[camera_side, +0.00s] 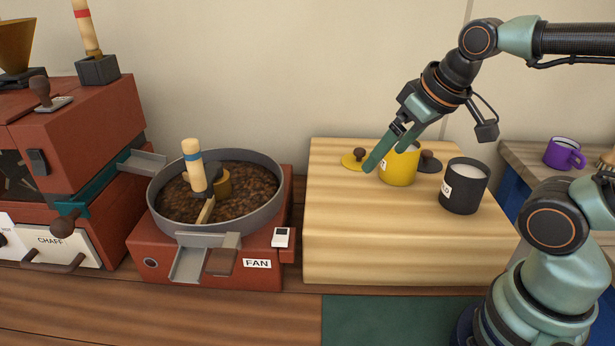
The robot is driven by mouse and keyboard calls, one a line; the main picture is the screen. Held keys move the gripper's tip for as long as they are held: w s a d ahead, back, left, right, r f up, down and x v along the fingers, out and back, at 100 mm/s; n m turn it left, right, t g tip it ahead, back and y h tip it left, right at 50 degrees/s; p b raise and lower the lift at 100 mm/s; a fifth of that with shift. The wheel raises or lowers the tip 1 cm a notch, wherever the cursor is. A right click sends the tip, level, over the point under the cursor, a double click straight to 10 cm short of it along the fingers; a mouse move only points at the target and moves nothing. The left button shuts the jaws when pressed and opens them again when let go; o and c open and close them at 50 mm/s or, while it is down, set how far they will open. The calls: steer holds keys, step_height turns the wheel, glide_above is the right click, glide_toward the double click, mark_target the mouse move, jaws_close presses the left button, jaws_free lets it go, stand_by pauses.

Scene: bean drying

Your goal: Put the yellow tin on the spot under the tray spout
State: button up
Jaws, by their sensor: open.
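The yellow tin (399,172) stands upright and open-topped on the pale wooden block (345,225), with something white inside. My gripper (386,157) reaches down to it from the upper right, fingers apart. One green finger is at the tin's left side; the other is at its rim, partly hard to make out. I cannot tell whether either finger touches the tin. The tray (272,212) of brown beans sits on the red fan base (210,265). Its metal spout (188,263) slopes down at the front. No marked spot shows on the bench (170,308) below the spout.
A black tin (464,188) stands just right of the yellow one. A purple mug (562,153) is far right. The red roaster (75,125) stands left. The bench before the fan base is clear.

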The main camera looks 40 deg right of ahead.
steer(key=w+d+r+n+g, duration=0.2)
steer(key=w+d+n+g, duration=0.1)
steer(key=d+n, duration=0.25)
steer(key=n+g, duration=0.3)
steer(key=n, duration=0.5)
glide_toward(400, 159)
steer(key=w+d, duration=0.2)
steer(key=d, duration=0.1)
step_height(400, 159, down, 7)
steer(key=shift+s+a, duration=0.1)
steer(key=shift+s+d+f, duration=0.1)
steer(key=shift+f, duration=1.2)
steer(key=shift+s+d+f, duration=0.1)
steer(key=shift+f, duration=1.25)
steer(key=shift+w, duration=0.1)
steer(key=c, duration=1.5)
steer(key=shift+r, duration=0.15)
